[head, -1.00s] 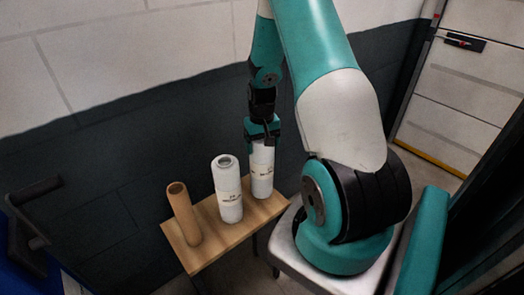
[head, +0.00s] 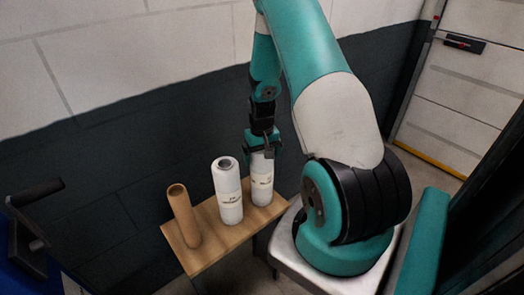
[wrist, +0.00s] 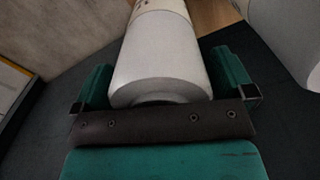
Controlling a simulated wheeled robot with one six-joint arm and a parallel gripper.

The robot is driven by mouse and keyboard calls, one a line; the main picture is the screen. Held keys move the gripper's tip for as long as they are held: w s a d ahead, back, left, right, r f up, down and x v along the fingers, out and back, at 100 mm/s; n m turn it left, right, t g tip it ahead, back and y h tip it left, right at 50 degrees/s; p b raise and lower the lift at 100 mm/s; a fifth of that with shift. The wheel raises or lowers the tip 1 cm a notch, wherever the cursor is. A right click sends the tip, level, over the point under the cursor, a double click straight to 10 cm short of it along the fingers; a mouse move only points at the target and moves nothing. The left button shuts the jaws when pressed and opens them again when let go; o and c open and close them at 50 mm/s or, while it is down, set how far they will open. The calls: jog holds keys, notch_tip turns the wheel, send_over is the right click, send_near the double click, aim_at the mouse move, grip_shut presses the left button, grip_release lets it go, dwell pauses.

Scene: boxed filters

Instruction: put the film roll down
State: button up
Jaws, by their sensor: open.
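The white film roll (head: 262,183) stands upright on the right end of the small wooden table (head: 208,253). My gripper (head: 262,146) is over its top, fingers pointing down. In the wrist view the roll (wrist: 160,60) lies between the two fingers of my gripper (wrist: 165,85), one on each side. The jaws are open, and narrow gaps or light contact at the sides cannot be told apart. The roll's top end is partly hidden by the gripper.
A second white roll (head: 228,190) stands close to the left of it, and a brown cardboard tube (head: 184,215) stands further left. A dark and white wall (head: 110,130) rises behind the table. The table's front strip is bare.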

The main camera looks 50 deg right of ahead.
notch_tip(320, 180, up, 12)
jog(key=shift+b, duration=1.1)
jog(key=shift+a+r, duration=0.1)
jog(key=shift+r, duration=0.15)
jog(key=a+r+n+t+y, duration=0.1)
jog(key=a+r+n, duration=0.25)
jog(key=a, duration=0.75)
jog(key=a+r+n+y, duration=0.1)
jog(key=a+r+n, duration=0.3)
jog(key=a, duration=0.7)
jog(key=s+a+r+n+y, duration=0.1)
jog(key=s+a+r+n, duration=0.1)
jog(key=s+a, duration=0.5)
jog(key=s+a+r+n+g+y, duration=0.1)
jog(key=s+a+r+n, duration=0.2)
jog(key=s+a, duration=0.5)
jog(key=shift+a+r+n, duration=0.35)
jog(key=shift+a+r, duration=0.25)
jog(key=shift+r, duration=0.2)
